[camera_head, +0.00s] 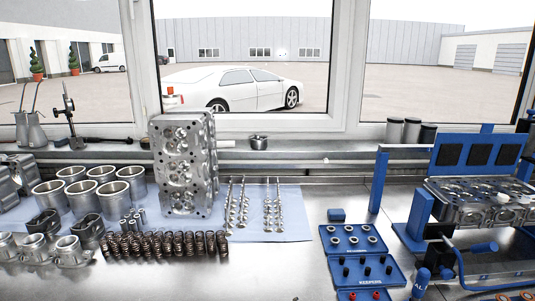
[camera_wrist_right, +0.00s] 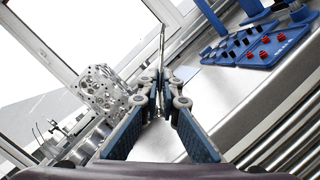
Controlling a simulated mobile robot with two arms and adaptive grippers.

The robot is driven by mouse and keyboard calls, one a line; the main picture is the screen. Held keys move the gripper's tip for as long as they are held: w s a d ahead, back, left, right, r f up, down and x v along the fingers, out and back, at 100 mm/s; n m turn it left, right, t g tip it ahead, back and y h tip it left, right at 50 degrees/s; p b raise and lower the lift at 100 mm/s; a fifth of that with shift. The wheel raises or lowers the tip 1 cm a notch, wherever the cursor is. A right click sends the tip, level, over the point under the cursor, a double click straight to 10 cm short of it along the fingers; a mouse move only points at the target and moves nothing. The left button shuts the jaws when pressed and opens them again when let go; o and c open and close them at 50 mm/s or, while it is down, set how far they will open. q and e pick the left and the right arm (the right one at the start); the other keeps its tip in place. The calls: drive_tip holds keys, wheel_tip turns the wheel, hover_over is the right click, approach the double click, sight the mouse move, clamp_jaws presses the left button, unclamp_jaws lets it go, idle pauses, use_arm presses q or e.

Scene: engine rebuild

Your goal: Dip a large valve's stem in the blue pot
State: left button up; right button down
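My right gripper (camera_wrist_right: 161,92) is closed around a thin metal valve (camera_wrist_right: 162,42) in the right wrist view; its stem sticks out beyond the fingertips. The valve's head is not clear. Neither gripper shows in the head view.
The cylinder head (camera_head: 183,165) stands left of the valves, with springs (camera_head: 165,243) in front and cylinder liners (camera_head: 88,190) further left. Blue trays (camera_head: 367,268) with small parts lie right of centre. A blue fixture (camera_head: 412,232) stands at right. Bare bench lies between mat and trays.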

wheel_tip(320, 180, up, 7)
drive_tip(key=s+n+t+y+p, duration=0.1)
drive_tip(key=n+t+y+p, duration=0.1)
drive_tip(key=n+y+p, duration=0.2)
drive_tip(key=n+p, duration=0.3)
drive_tip(key=n, duration=0.5)
drive_tip(key=shift+s+d+y, duration=0.25)
drive_tip(key=shift+s+y, duration=0.05)
drive_tip(key=shift+y, duration=0.1)
